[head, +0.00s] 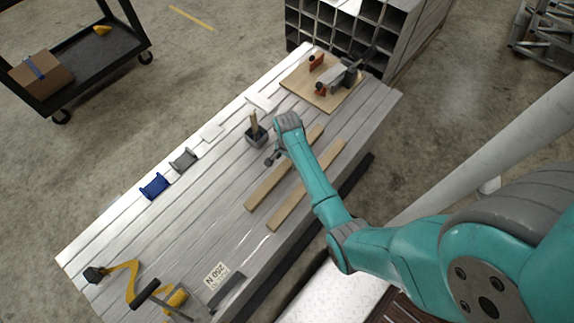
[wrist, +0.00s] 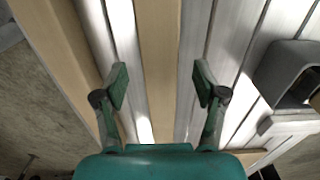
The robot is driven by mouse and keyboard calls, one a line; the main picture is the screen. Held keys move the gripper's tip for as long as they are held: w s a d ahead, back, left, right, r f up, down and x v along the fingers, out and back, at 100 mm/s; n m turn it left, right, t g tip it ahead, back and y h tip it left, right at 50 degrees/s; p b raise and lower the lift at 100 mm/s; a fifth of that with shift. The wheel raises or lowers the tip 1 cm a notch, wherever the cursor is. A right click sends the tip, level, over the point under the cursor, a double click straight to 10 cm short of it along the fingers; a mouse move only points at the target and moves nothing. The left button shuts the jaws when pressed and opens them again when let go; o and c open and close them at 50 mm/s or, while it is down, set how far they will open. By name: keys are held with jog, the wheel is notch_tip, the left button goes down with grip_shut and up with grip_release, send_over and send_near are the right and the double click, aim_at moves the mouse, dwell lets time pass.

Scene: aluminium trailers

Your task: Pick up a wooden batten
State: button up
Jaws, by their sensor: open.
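Two long pale wooden battens lie side by side on a grey slatted table (head: 190,220). In the head view, the nearer-to-middle batten (head: 262,193) is partly hidden by my arm, and the other batten (head: 287,211) lies closer to the right edge. My gripper (head: 272,157) is over the table near the first batten. In the wrist view, my gripper (wrist: 162,86) is open, with one batten (wrist: 158,60) running between its fingers without visible contact. The second batten (wrist: 58,45) is left of the left finger. I cannot tell the exact height of the fingers above the table.
A wooden board (head: 300,85) with a clamp-like tool is at the far end. Blue (head: 154,186) and grey (head: 184,160) holders sit left.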

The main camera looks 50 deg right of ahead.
jog(key=shift+f, duration=1.45)
jog(key=shift+c, duration=0.3)
jog(key=c, duration=1.2)
grip_shut()
jog(key=shift+r, duration=0.15)
